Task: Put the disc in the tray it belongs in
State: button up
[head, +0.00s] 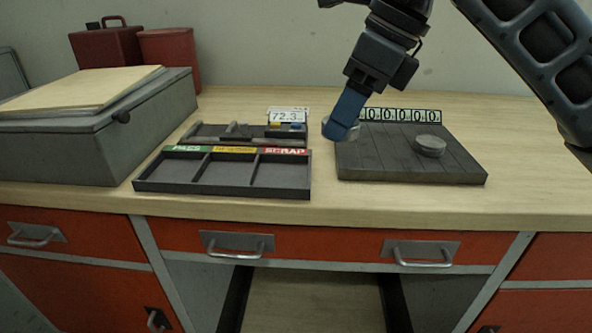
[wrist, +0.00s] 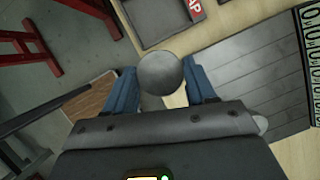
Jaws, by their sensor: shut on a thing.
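My gripper (head: 343,122) is shut on a grey round disc (wrist: 160,73). In the wrist view the disc sits between the two blue fingers; in the head view a finger partly hides it. A second grey disc (head: 431,146) lies on the dark slatted plate (head: 395,170) at the right. The dark tray (head: 222,190) to the left has three empty compartments. Its labels are green, reading PASS (head: 187,149), yellow and too small to read (head: 234,150), and red, reading SCRAP (head: 284,152). My gripper is right of the tray, near the plate's left edge.
Behind the tray stands another dark holder (head: 205,133) with small items and a display reading 72.3 (head: 288,116). A row of zero digits (head: 400,115) stands behind the plate. A grey box (head: 130,140) takes up the left. The front bench strip is clear.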

send_over(277, 177)
jog(key=d, duration=0.1)
jog(key=f, duration=0.5)
jog(key=shift+s+d+f, duration=0.2)
jog(key=shift+f+p, duration=0.3)
jog(key=shift+f, duration=1.7)
jog(key=shift+f, duration=0.1)
jog(key=shift+f, duration=0.1)
jog(key=o, duration=1.2)
jog(key=shift+c, duration=0.2)
jog(key=v, duration=1.2)
